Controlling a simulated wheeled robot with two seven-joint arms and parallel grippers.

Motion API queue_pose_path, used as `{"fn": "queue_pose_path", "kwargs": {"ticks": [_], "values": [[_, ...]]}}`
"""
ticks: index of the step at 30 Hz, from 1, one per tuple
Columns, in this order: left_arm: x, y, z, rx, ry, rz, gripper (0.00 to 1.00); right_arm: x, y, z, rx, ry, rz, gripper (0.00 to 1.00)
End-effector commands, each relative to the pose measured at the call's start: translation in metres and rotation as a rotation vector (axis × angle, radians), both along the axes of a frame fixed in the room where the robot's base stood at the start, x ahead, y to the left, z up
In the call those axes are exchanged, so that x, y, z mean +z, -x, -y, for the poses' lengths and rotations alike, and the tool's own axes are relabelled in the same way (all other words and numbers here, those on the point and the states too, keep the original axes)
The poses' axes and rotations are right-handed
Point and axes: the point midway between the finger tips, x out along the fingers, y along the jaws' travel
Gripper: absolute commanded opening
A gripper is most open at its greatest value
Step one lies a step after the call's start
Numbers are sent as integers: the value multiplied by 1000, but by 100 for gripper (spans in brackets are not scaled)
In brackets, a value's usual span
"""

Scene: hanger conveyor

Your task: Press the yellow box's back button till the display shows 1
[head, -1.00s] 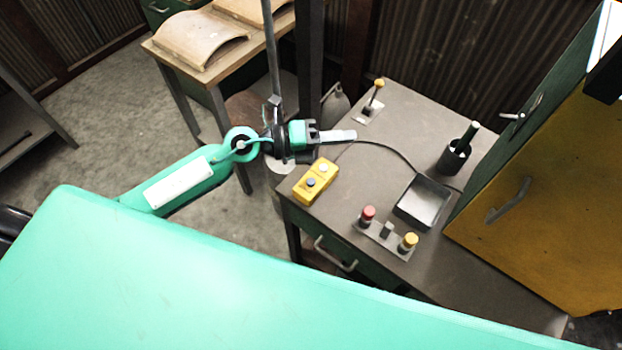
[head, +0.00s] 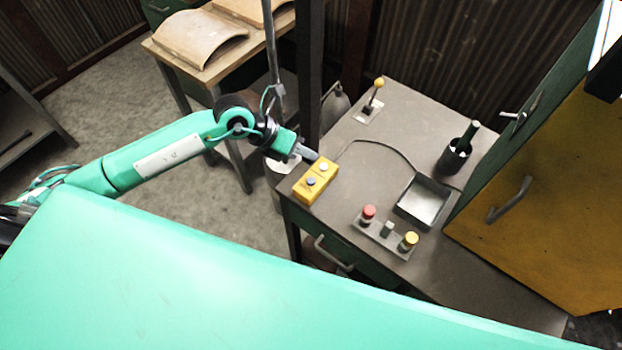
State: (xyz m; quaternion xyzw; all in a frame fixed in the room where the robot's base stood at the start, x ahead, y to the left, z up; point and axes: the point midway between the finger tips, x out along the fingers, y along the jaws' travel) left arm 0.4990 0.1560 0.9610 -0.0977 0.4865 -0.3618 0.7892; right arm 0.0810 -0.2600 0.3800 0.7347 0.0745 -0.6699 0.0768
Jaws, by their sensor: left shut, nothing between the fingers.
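The yellow box (head: 315,182) sits at the left edge of the grey table. It has two round buttons on top: a pale back button (head: 323,167) and a grey-blue front button (head: 311,182). My left gripper (head: 313,156) is shut and empty. Its fingertips point right and down, just behind the box near the back button; I cannot tell whether they touch it. No display can be made out in this view. My right gripper is not in view.
A panel with a red and a yellow button (head: 388,231), a metal tray (head: 424,201), a dark cup (head: 454,156) and a yellow-knobbed lever (head: 374,97) stand on the table (head: 480,270). A cable runs behind the box. A yellow cabinet door (head: 560,200) bounds the right.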

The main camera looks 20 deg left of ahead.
Motion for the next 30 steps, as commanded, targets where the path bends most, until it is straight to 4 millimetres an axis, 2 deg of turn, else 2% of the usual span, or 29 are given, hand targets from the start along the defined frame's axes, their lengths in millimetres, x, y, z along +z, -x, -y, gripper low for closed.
{"fn": "queue_pose_path", "kwargs": {"ticks": [18, 30], "values": [[-79, 0, 0, 0, 1, -2, 0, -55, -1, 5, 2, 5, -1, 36], [-84, 0, 0, 0, 1, -1, 0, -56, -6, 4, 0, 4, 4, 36]]}}
